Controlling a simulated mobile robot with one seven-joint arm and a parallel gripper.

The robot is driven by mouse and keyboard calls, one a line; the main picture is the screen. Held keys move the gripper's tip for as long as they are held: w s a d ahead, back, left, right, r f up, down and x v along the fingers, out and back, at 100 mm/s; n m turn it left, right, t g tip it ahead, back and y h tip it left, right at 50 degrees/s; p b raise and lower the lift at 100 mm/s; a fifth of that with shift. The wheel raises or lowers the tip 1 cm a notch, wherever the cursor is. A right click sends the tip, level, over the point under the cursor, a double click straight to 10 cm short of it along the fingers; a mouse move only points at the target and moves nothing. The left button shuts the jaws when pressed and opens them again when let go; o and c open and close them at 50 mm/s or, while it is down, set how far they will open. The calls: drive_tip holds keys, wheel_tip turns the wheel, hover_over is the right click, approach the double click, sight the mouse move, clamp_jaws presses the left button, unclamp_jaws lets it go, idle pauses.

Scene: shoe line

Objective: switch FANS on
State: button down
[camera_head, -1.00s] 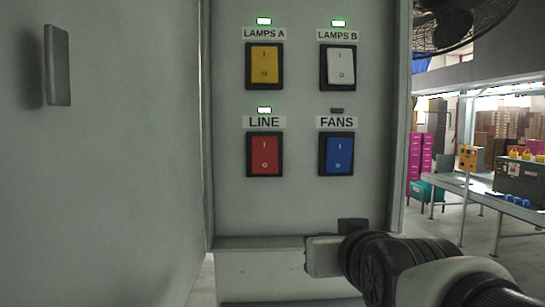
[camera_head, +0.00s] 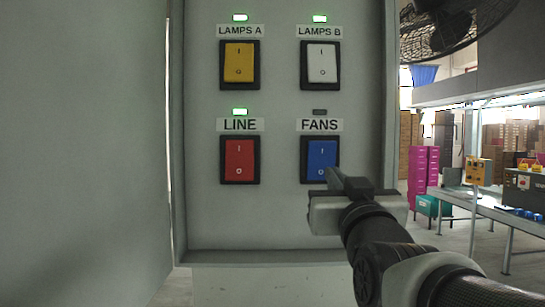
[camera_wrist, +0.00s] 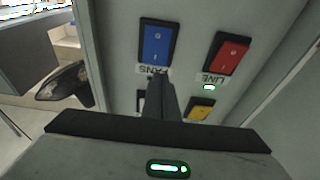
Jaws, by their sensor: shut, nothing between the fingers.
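The blue FANS rocker switch (camera_head: 320,158) sits at the lower right of the grey panel (camera_head: 285,222), under its FANS label (camera_head: 320,125). The small lamp above that label (camera_head: 320,112) is dark. My gripper (camera_head: 334,178) is shut and empty, its fingertips in front of the lower right part of the blue switch. I cannot tell whether they touch it.
The red LINE switch (camera_head: 240,160) is left of FANS. The yellow LAMPS A switch (camera_head: 239,65) and white LAMPS B switch (camera_head: 321,65) are above; these three have lit green lamps. An open grey door (camera_head: 80,150) stands at left. A fan (camera_head: 440,28) hangs at upper right.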

sight(317, 149)
drive_tip(key=p+x, duration=0.3)
drive_tip(key=x, duration=1.1)
drive_tip(key=shift+r+p, duration=0.2)
drive_tip(key=shift+p, duration=0.1)
drive_tip(key=shift+g+p, duration=0.3)
